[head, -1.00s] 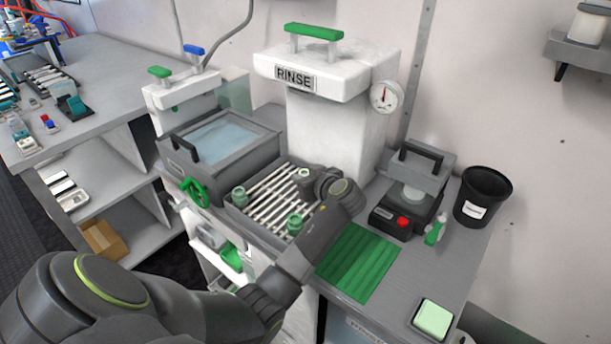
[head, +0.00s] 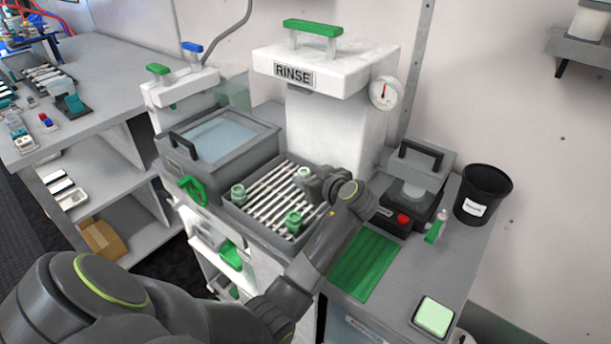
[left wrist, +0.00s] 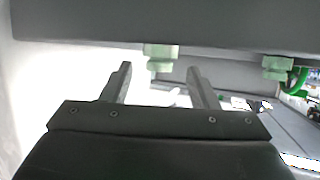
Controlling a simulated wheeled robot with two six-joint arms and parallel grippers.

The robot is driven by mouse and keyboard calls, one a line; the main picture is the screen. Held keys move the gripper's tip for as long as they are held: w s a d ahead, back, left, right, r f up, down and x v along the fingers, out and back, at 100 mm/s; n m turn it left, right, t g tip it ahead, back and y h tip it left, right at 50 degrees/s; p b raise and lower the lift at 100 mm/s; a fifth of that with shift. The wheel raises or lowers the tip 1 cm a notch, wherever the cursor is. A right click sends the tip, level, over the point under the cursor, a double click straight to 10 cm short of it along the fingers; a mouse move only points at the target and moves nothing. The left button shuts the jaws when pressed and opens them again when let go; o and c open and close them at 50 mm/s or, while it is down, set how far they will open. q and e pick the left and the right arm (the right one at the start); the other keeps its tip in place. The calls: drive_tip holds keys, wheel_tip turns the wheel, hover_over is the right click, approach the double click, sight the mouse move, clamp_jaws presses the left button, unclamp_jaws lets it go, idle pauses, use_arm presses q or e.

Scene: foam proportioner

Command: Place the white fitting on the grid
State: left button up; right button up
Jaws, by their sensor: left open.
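The grid is a rack of pale slats (head: 268,205) in a grey tray under the rinse column. A pale greenish-white fitting (head: 303,174) stands at its back right, right by my left gripper (head: 310,184). Two greener fittings stand at the left (head: 238,194) and front (head: 294,221) of the grid. In the left wrist view my left gripper (left wrist: 166,70) has its fingers apart with nothing held. A pale green fitting (left wrist: 160,57) shows beyond and between the fingertips, and another fitting (left wrist: 277,67) farther right. I cannot tell which fitting is the white one. My right gripper is out of view.
The white rinse column (head: 328,120) rises behind the tray. A lidded grey basin (head: 225,140) stands to the left. A green ribbed mat (head: 362,265) lies clear to the right, with a press-like device (head: 410,195) and a black bin (head: 483,196) beyond it.

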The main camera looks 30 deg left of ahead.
use_arm(q)
drive_tip(key=b+v, duration=0.1)
drive_tip(key=v, duration=0.7)
drive_tip(key=shift+d+r, duration=0.15)
